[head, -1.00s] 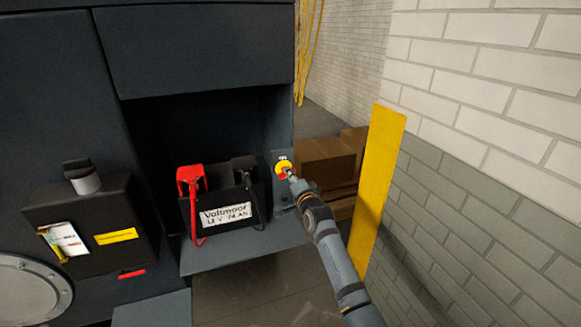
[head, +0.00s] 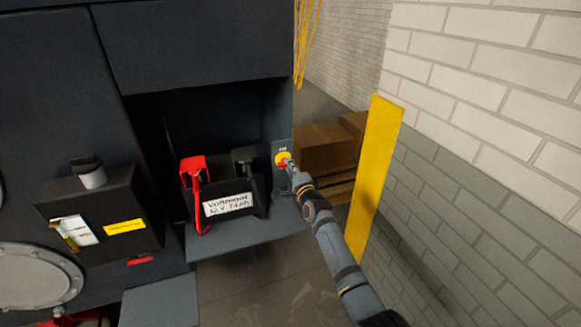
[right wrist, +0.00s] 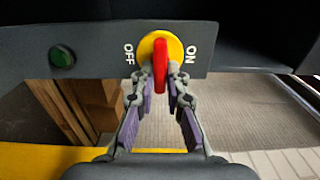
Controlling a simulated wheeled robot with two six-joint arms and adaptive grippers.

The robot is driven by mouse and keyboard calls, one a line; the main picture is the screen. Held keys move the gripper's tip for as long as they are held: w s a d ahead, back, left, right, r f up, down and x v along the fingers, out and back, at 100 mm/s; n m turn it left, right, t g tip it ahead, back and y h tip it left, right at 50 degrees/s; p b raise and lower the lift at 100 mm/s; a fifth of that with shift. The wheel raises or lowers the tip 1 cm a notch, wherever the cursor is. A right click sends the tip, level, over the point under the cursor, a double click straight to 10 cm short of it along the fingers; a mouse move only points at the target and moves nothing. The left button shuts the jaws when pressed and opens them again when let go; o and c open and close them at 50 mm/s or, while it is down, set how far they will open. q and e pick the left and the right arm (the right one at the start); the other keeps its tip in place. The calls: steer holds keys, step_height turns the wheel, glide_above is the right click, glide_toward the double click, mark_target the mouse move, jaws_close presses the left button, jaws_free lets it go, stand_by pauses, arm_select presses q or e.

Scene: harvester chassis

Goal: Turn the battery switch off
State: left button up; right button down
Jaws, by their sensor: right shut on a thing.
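The battery switch (head: 281,159) is a yellow disc with a red handle on a grey panel at the right of the battery bay. In the right wrist view the red handle (right wrist: 160,66) stands upright in the picture, between the OFF label at left and the ON label at right. My right gripper (right wrist: 160,82) has its fingertips on both sides of the handle and is shut on it. In the head view my right gripper (head: 288,164) partly covers the switch. My left gripper is out of view.
The battery (head: 228,205) with a red terminal cover (head: 194,168) stands left of the switch. A green round button (right wrist: 62,57) sits on the panel. A yellow post (head: 375,170), brown boxes (head: 328,146) and a brick wall (head: 500,100) lie to the right.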

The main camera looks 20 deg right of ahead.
steer(key=shift+r, duration=0.3)
steer(key=c, duration=1.5)
jaws_free()
steer(key=shift+o, duration=0.7)
steer(key=shift+w+a+f, duration=0.1)
steer(key=shift+w+f, duration=0.05)
steer(key=shift+f, duration=0.1)
steer(key=s, duration=1.2)
steer(key=shift+d, duration=0.2)
